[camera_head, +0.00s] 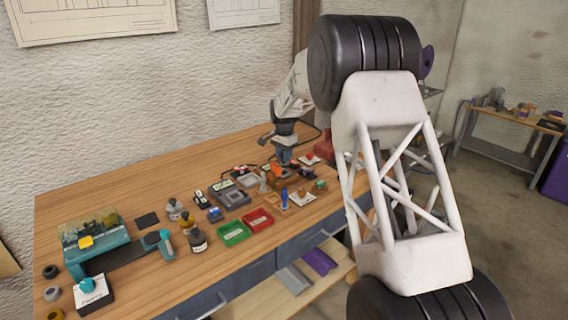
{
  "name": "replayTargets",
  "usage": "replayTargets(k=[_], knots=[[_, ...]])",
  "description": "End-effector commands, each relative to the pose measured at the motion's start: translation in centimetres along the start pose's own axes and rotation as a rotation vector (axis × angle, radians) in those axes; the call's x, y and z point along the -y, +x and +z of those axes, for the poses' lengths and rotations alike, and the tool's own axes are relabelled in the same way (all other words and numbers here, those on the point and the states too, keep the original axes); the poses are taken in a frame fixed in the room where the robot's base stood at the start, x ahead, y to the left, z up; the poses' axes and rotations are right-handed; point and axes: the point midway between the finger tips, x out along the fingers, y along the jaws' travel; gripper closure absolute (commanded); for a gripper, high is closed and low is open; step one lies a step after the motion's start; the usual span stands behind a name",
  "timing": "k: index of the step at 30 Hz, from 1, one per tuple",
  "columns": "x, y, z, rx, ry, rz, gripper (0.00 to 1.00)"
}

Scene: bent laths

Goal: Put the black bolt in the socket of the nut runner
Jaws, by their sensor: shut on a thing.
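My gripper (284,160) is at the far end of my white arm, low over the crowded middle of the wooden bench (150,185). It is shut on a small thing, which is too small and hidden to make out. An orange piece (278,171) shows just below and beside it; I cannot tell if they touch. A blue upright cylinder (284,197) stands in front of the gripper. I cannot pick out the black bolt, or tell which of the small items is the nut runner or its socket.
A green tray (234,234) and a red tray (258,219) lie near the front edge. Grey boxes (231,198), small bottles (197,239) and a board (301,198) crowd the bench. A teal machine (100,245) stands at left. Bare wood lies at the back left.

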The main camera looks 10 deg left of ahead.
Motion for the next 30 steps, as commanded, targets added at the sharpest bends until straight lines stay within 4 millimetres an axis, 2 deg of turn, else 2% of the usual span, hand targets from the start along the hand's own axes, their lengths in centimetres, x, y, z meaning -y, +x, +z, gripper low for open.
replayTargets(k=[9, 24, 25, 30], knots=[[0.0, 3.2, 0.0, 0.000, 0.000, 0.001, 1.00], [0.0, 3.8, 0.0, 0.001, 0.000, 0.001, 1.00], [0.0, 3.8, 0.0, 0.001, 0.000, 0.001, 0.70], [0.0, 3.8, 0.0, 0.001, 0.000, 0.001, 0.46]])
